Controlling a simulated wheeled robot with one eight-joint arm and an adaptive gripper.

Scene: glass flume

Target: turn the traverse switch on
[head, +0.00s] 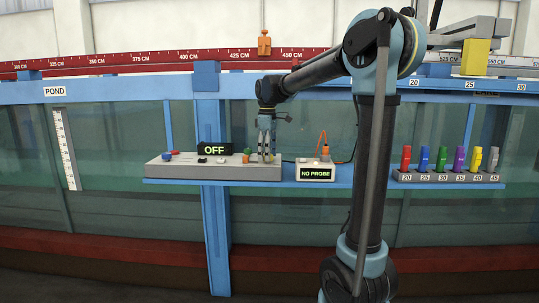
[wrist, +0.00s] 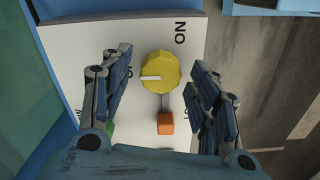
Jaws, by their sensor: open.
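The control panel (head: 185,171) is a pale box on a blue shelf, and its display (head: 214,149) reads OFF. In the wrist view a yellow round knob (wrist: 160,72) sits on the white panel face (wrist: 75,45). Its white pointer line points left, towards a label mostly hidden by a finger; an ON label is at its upper right. Below the knob is an orange-tipped grey lever (wrist: 165,123); its label is partly hidden. My gripper (wrist: 161,62) is open, with fingers on either side of the knob. In the head view my gripper (head: 266,157) is at the panel's right end, hiding the knob.
A small box reading NO PROBE (head: 317,174) with an orange-cabled probe stands just right of the panel. A rack (head: 440,177) of several coloured numbered pieces is farther right. A blue upright (head: 208,110) and the glass wall stand behind the panel.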

